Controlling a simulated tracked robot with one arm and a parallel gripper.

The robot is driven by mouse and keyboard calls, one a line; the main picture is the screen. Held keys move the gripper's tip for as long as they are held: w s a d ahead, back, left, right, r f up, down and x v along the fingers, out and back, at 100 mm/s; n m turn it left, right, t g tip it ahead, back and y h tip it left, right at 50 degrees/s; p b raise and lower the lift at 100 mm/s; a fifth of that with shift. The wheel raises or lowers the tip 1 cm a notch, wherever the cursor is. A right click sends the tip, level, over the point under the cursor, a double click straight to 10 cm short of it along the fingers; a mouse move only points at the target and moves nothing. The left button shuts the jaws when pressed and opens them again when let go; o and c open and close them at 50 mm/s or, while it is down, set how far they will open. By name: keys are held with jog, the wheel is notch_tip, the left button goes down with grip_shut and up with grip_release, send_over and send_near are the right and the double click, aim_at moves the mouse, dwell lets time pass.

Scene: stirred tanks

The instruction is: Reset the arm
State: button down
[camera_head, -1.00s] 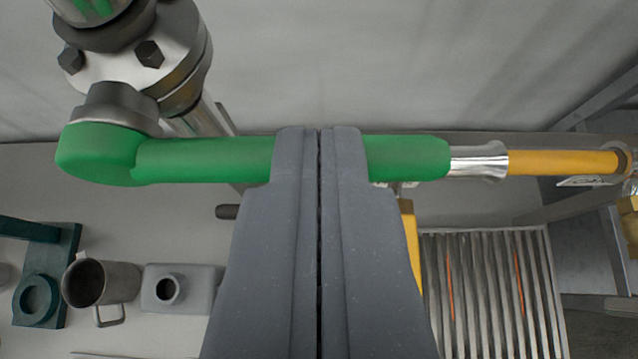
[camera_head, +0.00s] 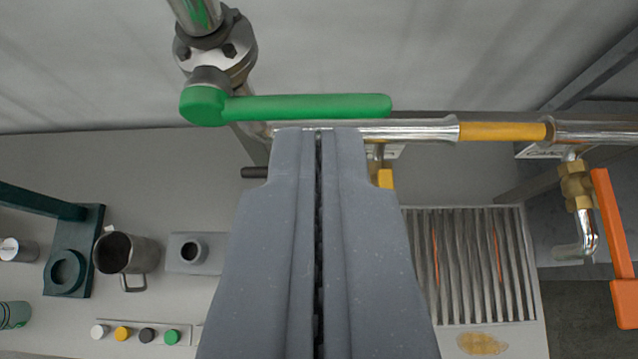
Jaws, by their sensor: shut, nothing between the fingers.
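My gripper (camera_head: 319,135) points away from the camera, up the middle of the picture. Its two grey fingers are pressed together with nothing between them. A green lever handle (camera_head: 300,107) lies level just beyond the fingertips in the picture. Its round hub (camera_head: 204,104) sits under a flanged metal valve (camera_head: 215,50) at the upper left. The fingertips appear just below the handle, in front of a steel pipe (camera_head: 410,130); I cannot tell the depth gap.
An orange lever (camera_head: 612,225) hangs at the right beside a brass valve (camera_head: 575,185). A slatted grate (camera_head: 470,265) lies lower right. A metal mug (camera_head: 125,253), a grey block (camera_head: 195,252), a teal stand (camera_head: 75,265) and several coloured buttons (camera_head: 147,335) are lower left.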

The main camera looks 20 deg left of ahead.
jog(key=s+d+f+m+t+h+b, duration=0.1)
jog(key=s+d+f+t+b, duration=0.1)
jog(key=s+b, duration=0.3)
jog(key=s+d+f+m+t+h+b, duration=0.2)
jog(key=s+b, duration=0.4)
jog(key=s, duration=0.6)
jog(key=shift+s+d+f+t+b, duration=0.2)
jog(key=shift+d+f+t+b, duration=0.1)
jog(key=shift+d+f, duration=0.4)
